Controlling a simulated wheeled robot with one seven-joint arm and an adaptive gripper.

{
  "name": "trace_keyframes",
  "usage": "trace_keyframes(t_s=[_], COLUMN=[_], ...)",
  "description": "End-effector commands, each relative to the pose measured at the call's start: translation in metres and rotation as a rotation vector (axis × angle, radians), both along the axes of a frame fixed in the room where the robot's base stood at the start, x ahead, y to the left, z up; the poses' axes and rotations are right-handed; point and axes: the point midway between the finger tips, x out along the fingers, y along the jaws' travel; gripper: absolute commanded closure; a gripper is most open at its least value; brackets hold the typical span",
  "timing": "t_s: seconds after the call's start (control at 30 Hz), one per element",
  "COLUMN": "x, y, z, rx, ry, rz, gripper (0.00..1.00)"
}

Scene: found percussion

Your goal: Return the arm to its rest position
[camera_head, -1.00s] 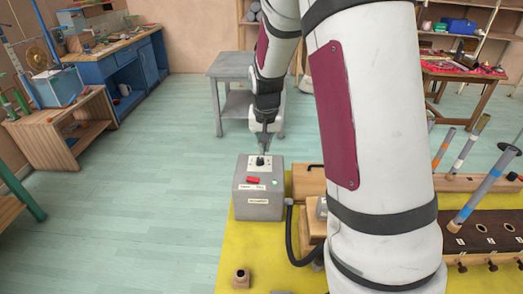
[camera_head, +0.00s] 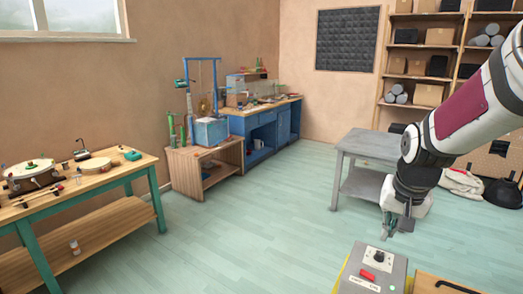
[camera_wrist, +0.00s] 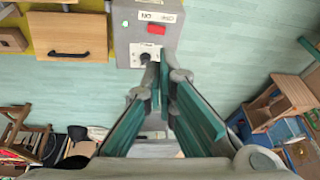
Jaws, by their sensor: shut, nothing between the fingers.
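My arm reaches in from the right of the head view, and my gripper (camera_head: 389,233) hangs pointing down behind the top of a grey control box (camera_head: 398,270). The wrist view shows my gripper (camera_wrist: 158,82) with its fingers together and nothing between them. The box (camera_wrist: 128,48) has a black knob (camera_head: 379,257), a red switch (camera_head: 368,275) and a small green light (camera_head: 392,288). In the head view a gap shows between my fingertips and the knob. The knob (camera_wrist: 146,58) also shows just beyond the fingertips in the wrist view.
A grey side table (camera_head: 366,148) stands behind my gripper. A wooden bench with a drum (camera_head: 104,211) is at the left, and a blue workbench (camera_head: 262,122) stands at the back. A wooden drawer unit (camera_wrist: 66,34) sits beside the box. The floor between is clear.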

Motion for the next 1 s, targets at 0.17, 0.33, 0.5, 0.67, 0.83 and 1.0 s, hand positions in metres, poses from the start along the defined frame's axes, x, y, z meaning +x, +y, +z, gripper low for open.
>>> trace_keyframes(t_s=[0.17,0.33,0.5,0.67,0.83,1.0], x=[-0.048,-0.098,-0.150,-0.188,-0.209,-0.213], y=[0.036,0.063,0.085,0.097,0.103,0.103], z=[0.048,0.077,0.093,0.097,0.096,0.095], rx=[-0.005,-0.023,-0.053,-0.084,-0.102,-0.106], ry=[-0.047,-0.081,-0.114,-0.135,-0.145,-0.146], rz=[0.116,0.224,0.325,0.401,0.440,0.448], gripper=[1.00,1.00,1.00,1.00,1.00,1.00])
